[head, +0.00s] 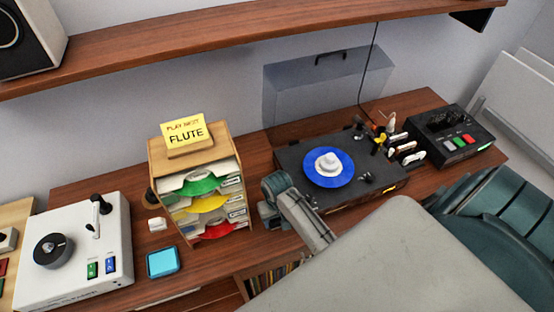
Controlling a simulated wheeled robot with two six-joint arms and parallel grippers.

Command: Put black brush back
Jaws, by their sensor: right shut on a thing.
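My right gripper (272,205) is at the gap between the record rack (163,171) and the black turntable (292,156), low over the table. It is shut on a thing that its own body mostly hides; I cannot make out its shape. No black brush shows clearly anywhere in the head view. The turntable carries a blue disc (345,179) with a white knob-like piece (327,162) on its middle. My left gripper is out of view.
A black button box (450,133) stands at right. A wooden shelf (230,33) hangs above.

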